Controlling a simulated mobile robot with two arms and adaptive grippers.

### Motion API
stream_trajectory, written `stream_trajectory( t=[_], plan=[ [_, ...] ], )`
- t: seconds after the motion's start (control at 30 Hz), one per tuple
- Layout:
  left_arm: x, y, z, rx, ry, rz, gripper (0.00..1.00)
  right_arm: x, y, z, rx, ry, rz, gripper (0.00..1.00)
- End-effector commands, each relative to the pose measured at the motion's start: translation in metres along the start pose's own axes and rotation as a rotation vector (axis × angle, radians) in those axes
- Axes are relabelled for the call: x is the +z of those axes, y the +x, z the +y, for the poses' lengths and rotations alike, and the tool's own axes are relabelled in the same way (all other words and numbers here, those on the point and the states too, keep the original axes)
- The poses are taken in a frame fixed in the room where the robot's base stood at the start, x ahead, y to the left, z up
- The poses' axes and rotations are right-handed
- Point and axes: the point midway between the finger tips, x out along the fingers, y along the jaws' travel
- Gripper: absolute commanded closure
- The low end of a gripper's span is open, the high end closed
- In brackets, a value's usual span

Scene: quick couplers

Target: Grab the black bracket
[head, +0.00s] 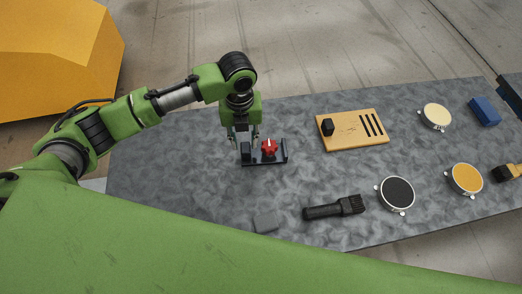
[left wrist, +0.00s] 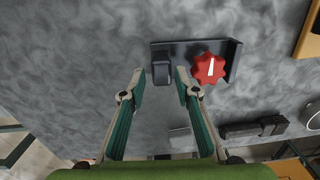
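The black bracket (head: 278,161) lies on the grey speckled table, with a red star-shaped knob (head: 269,148) on it. In the left wrist view the bracket (left wrist: 193,47) has an upright dark block (left wrist: 162,72) at its left end and the red knob (left wrist: 209,69) at its right. My left gripper (head: 244,139) points down over the bracket's left end. In the left wrist view its fingers (left wrist: 161,80) are spread, apparently in line with the dark block's two sides; contact cannot be made out. My right gripper is not seen.
A wooden board (head: 350,141) with slots and a black block stands right of the bracket. Round lidded pieces (head: 397,193) and a blue block (head: 485,110) are farther right.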

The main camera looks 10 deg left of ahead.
Motion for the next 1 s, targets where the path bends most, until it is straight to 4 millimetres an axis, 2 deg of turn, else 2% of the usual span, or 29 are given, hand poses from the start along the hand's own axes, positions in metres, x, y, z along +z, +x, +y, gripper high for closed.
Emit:
stream_trajectory(
  t=[0.13,0.3,0.57,0.6,0.7,1.0],
  plan=[
    [-0.004,0.02,-0.002,0.004,0.0,0.006,0.71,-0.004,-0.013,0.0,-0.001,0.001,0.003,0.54],
    [-0.003,0.042,-0.002,0.002,0.001,0.002,0.71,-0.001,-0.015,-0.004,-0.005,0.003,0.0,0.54],
    [-0.002,0.046,-0.002,0.001,0.001,0.0,0.71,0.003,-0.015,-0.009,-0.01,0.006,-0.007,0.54],
    [-0.002,0.046,-0.002,0.001,0.001,0.0,0.76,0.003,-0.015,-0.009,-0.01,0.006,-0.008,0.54],
    [-0.002,0.046,-0.002,0.001,0.001,0.0,1.0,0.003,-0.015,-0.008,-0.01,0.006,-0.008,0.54],
    [-0.002,0.045,-0.003,-0.001,0.001,-0.001,1.0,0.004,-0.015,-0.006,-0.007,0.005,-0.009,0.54]
  ],
)
